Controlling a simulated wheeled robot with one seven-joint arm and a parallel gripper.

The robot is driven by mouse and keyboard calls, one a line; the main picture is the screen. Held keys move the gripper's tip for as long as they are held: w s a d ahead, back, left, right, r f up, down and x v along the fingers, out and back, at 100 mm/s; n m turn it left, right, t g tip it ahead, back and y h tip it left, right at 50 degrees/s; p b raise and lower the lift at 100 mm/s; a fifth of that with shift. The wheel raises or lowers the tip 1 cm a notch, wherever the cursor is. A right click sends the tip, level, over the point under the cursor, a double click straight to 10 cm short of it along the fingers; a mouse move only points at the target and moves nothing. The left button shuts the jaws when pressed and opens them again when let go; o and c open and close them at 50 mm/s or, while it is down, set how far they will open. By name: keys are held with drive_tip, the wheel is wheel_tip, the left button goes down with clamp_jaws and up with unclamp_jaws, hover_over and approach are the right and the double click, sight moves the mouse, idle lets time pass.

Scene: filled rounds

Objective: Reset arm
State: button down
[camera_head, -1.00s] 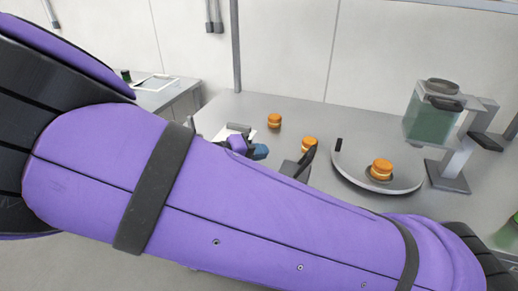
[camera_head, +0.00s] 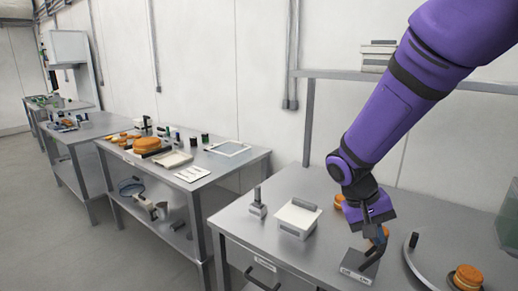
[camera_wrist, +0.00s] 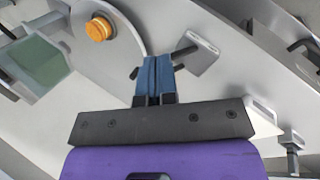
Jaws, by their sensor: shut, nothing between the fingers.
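My gripper (camera_head: 378,236) hangs from my purple arm above the right-hand steel table. In the wrist view its blue fingers (camera_wrist: 153,70) are pressed together with nothing between them. A grey metal block with a dark handle (camera_head: 358,264) stands close below the fingers; it also shows in the wrist view (camera_wrist: 196,53). I cannot tell whether the fingers touch it. An orange filled round (camera_head: 467,277) sits on a round grey plate (camera_head: 424,270); the wrist view shows this round too (camera_wrist: 99,29). Another orange round (camera_head: 340,201) is partly hidden behind my wrist.
A white box (camera_head: 297,218) and a small upright grey tool (camera_head: 257,205) stand left of my gripper. A green-tinted container (camera_head: 508,222) is at the right edge. A second table (camera_head: 213,173) holds orange pieces and trays. A shelf (camera_head: 335,74) runs along the wall.

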drive_tip(key=s+d+r+t+y, duration=0.2)
drive_tip(key=s+r+t, duration=0.1)
drive_tip(key=s+r, duration=0.5)
drive_tip(key=s+d+r+n+t+y, duration=0.1)
drive_tip(key=s+d+r+t+y, duration=0.1)
drive_tip(key=s+r, duration=0.6)
drive_tip(key=shift+s+d+r+t+y, duration=0.35)
drive_tip(key=shift+r+t+y, duration=0.15)
drive_tip(key=shift+r+t, duration=0.55)
